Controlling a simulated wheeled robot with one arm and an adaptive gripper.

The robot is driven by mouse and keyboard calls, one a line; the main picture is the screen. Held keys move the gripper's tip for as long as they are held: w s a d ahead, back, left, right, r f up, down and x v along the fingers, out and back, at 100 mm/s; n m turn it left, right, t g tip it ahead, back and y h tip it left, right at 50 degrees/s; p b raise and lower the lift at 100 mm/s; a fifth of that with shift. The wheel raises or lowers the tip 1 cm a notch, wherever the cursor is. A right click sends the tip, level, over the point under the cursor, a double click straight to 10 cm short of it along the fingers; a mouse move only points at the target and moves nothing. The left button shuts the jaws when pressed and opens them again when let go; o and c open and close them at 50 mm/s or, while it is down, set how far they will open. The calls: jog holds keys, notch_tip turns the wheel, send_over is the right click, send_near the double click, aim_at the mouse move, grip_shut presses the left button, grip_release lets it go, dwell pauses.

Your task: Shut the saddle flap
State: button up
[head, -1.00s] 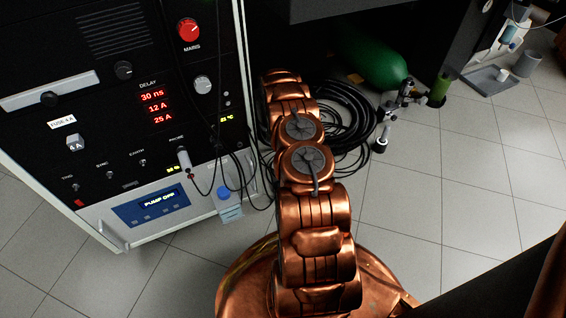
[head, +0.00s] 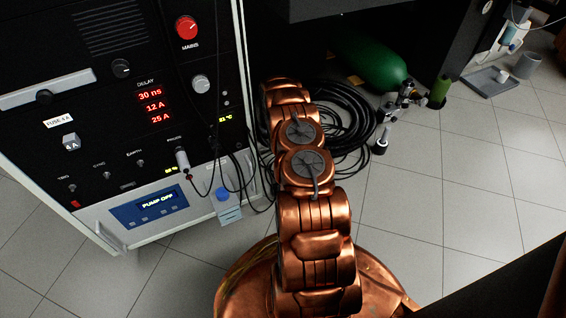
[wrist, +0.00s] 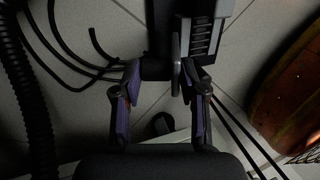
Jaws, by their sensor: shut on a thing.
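My gripper (wrist: 160,72) shows in the wrist view, its two purple-padded fingers apart with a dark block (wrist: 155,68) between them. It is shut on this dark block, which may be part of the saddle flap; the poor light does not let me tell. A thin grey disc (wrist: 176,62) seen nearly edge-on stands by the right finger. A ribbed grey and black part (wrist: 207,38) lies just beyond that finger. In the head view my own copper arm hides the gripper, and I cannot make out a flap there.
A black control cabinet (head: 110,150) stands at the left, with a blue-capped bottle (head: 227,207) beside it. Coiled black hoses (head: 345,120) and a green cylinder (head: 375,65) lie behind my arm. The tiled floor (head: 440,180) at right is mostly clear.

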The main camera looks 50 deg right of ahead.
grip_shut()
